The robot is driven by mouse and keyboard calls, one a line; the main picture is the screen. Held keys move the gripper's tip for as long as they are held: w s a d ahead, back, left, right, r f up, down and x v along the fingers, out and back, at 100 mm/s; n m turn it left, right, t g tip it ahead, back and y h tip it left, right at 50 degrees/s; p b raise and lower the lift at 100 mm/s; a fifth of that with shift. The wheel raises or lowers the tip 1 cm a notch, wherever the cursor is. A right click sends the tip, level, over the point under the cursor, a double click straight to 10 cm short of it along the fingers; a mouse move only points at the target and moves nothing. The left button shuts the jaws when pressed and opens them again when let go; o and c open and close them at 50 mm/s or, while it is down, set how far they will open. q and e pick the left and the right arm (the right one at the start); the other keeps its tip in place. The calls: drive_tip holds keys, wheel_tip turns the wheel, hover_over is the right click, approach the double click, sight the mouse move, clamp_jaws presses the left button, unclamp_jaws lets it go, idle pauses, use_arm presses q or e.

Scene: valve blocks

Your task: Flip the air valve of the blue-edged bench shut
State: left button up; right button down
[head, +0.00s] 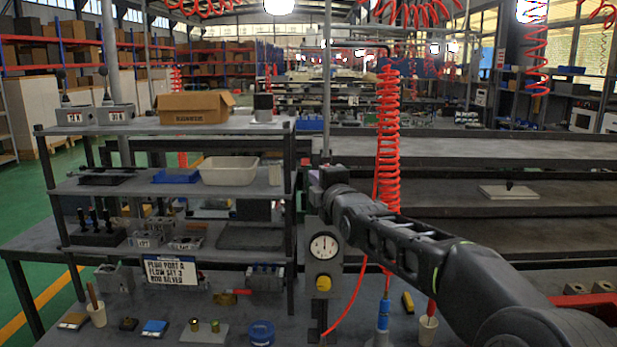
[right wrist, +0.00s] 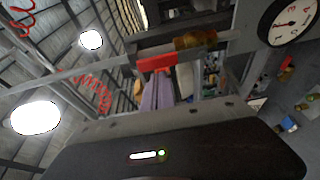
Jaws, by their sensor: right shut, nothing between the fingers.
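In the right wrist view, a brass valve body (right wrist: 195,39) sits on a grey pipe (right wrist: 95,72). Its red lever (right wrist: 163,62) lies roughly along the pipe. My right gripper (right wrist: 163,78) is shut and empty, with its fingertips right at the lever; I cannot tell whether they touch it. In the head view my right gripper (head: 325,176) is at the upright post, above the gauge (head: 324,246), and the valve is hidden there. A blue bench edge is not clearly visible. My left gripper is not in view.
A red coiled hose (head: 388,130) hangs just behind my right arm. A shelf rack (head: 170,187) stands left of the post.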

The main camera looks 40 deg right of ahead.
drive_tip(key=shift+s+d, duration=0.2)
idle(0.3)
